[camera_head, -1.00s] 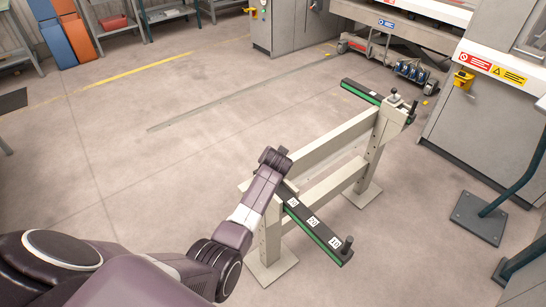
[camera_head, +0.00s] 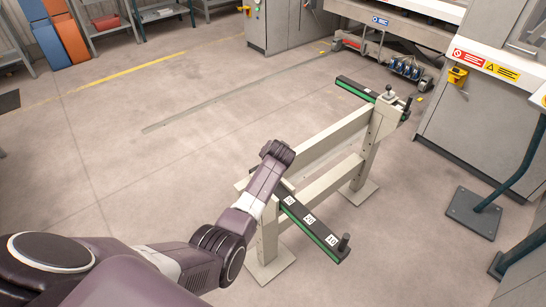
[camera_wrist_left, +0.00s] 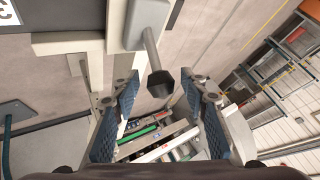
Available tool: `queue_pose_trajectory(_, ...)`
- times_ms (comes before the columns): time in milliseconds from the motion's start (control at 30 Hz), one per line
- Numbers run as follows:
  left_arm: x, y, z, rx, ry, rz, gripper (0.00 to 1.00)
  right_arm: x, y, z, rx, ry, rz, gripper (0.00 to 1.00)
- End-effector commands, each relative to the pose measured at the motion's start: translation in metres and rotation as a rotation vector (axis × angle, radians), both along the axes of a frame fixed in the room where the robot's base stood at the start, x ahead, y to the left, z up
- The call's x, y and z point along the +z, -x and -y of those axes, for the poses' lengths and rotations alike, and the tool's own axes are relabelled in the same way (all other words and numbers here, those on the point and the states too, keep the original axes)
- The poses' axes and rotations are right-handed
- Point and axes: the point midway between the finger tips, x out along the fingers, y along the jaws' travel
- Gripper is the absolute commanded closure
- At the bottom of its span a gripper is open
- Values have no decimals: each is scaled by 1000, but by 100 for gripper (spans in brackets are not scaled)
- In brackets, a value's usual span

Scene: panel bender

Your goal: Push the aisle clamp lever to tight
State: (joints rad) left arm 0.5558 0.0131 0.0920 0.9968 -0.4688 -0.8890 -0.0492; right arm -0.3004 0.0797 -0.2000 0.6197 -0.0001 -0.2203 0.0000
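In the left wrist view a clamp lever, a grey rod with a black knob (camera_wrist_left: 160,82), comes down from a pale grey block (camera_wrist_left: 147,24). My left gripper (camera_wrist_left: 161,90) is open, with its blue-padded fingers on either side of the knob. A gap shows between the knob and each finger; contact is not clear. In the head view my left arm hides this lever and the gripper at the near post of the pale beam frame (camera_head: 340,140). A similar lever (camera_head: 388,91) stands upright on the far post. My right gripper is not in view.
A dark green-edged rail (camera_head: 310,224) with number labels and a black upright peg (camera_head: 344,242) sticks out at the near post. Another rail (camera_head: 357,89) is at the far post. Grey machine cabinets (camera_head: 480,110) stand at the right. The floor left of the frame is clear.

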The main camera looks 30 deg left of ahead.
Motion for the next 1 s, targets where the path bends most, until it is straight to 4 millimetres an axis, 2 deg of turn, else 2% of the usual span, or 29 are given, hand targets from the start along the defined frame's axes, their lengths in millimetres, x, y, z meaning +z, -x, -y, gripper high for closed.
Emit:
queue_pose_trajectory(267, 0, 0, 0, 0, 1, 1, 59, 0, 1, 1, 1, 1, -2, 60)
queue_pose_trajectory(467, 9, 6, 5, 0, 0, 2, 59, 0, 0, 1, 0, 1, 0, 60)
queue_pose_trajectory(1000, 64, 53, 34, 0, 2, 2, 59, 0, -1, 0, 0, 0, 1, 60)
